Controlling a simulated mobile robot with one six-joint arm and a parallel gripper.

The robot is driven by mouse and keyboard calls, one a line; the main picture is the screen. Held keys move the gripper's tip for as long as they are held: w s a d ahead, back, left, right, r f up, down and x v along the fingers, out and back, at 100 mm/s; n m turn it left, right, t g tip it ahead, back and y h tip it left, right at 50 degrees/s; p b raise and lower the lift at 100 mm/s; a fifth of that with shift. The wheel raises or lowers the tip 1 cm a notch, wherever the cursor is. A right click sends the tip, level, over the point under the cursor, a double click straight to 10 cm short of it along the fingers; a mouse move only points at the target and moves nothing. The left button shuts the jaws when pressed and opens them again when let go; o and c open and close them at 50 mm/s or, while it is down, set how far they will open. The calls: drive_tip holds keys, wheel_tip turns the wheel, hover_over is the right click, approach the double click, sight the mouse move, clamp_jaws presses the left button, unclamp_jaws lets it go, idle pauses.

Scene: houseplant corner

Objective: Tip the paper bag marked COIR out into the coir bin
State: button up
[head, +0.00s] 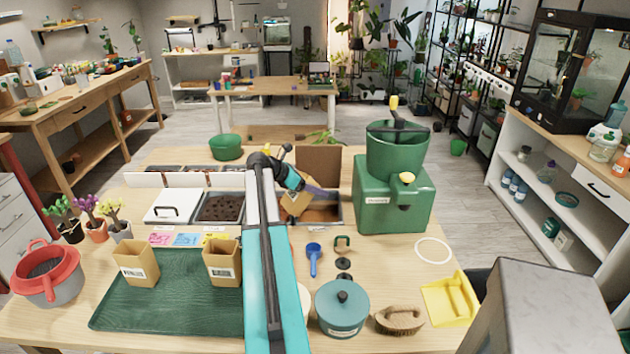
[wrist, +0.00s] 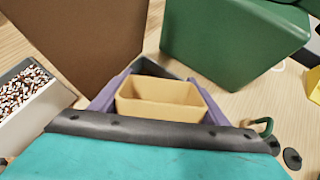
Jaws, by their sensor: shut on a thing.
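My gripper (head: 308,190) is shut on a tan paper bag (head: 295,204), held tilted over the left part of the coir bin (head: 342,211). The bin holds brown material. In the wrist view the purple fingers of my gripper (wrist: 160,88) grip the bag (wrist: 158,110) from both sides. Its mouth shows, and the visible inside looks bare tan. Its label is not readable, and the bag hides most of the bin in the wrist view. No falling material is visible.
A brown upright panel (head: 318,163) stands behind the coir bin. A green machine (head: 392,195) stands close on the right. A bin of dark, speckled material (head: 220,208) is left of my arm. Two more paper bags (head: 136,264) stand on the green tray (head: 180,312).

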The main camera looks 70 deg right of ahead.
wheel_tip(320, 180, down, 7)
drive_tip(key=w+a+t+y+p, duration=0.1)
drive_tip(key=t+y+p, duration=0.5)
drive_tip(key=p, duration=0.4)
drive_tip(key=shift+y, duration=0.6)
drive_tip(key=shift+w+a+f+t+y+p, duration=0.15)
drive_tip(key=shift+f+t+y+p, duration=0.15)
drive_tip(key=shift+f+t+y, duration=0.6)
drive_tip(key=shift+c, duration=0.2)
drive_tip(key=shift+r+p, duration=0.2)
drive_tip(key=shift+p, duration=1.4)
drive_tip(key=shift+f+p, duration=0.25)
drive_tip(key=shift+p, duration=0.4)
drive_tip(key=shift+r, duration=0.1)
